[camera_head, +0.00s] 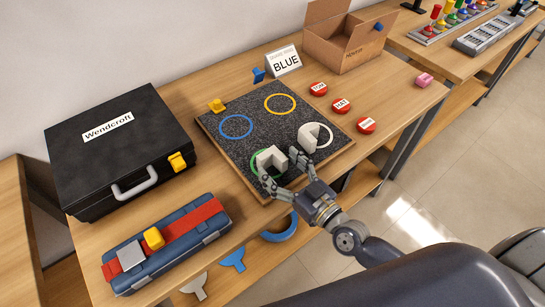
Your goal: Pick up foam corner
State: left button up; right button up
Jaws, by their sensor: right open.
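Two pale foam-like corner pieces stand on the dark speckled mat (229,117). The nearer one (269,158) is in the green ring, and the other (308,137) is at the white ring. I cannot tell which one the task means. My right gripper (283,170) is open, its fingers on the near right side of the piece in the green ring. The fingers overlap that piece's edge in the picture, and I cannot tell if they touch it. My left gripper is not in view.
A yellow block (216,105), a BLUE sign (284,62) and red labelled discs (341,105) surround the mat. An open cardboard box (330,50) stands behind. Blue and yellow rings are empty.

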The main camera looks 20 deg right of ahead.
aim_at(270, 156)
jog(key=x, duration=0.3)
jog(key=shift+w+r, duration=0.1)
jog(key=shift+w, duration=0.05)
jog(key=shift+w+a, duration=0.15)
jog(key=c, duration=0.8)
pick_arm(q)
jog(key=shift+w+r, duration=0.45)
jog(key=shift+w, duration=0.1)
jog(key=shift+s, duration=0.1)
pick_arm(e)
jog(key=shift+r+p, duration=0.4)
notch_tip(270, 156, up, 8)
jog(key=p, duration=0.3)
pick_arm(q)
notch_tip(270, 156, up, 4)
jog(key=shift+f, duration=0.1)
pick_arm(e)
jog(key=s+d+r+m+h, duration=0.1)
jog(key=s+r+h, duration=0.1)
jog(key=s, duration=0.2)
jog(key=s+d+r+m+t+h, duration=0.1)
jog(key=s+d+m+h, duration=0.1)
jog(key=s, duration=0.3)
jog(key=s+d+r+m+h, duration=0.1)
jog(key=s+d+r+h, duration=0.1)
jog(key=s, duration=0.2)
jog(key=shift+s+r+h, duration=0.2)
jog(key=shift+r+h, duration=0.1)
jog(key=shift+h, duration=0.1)
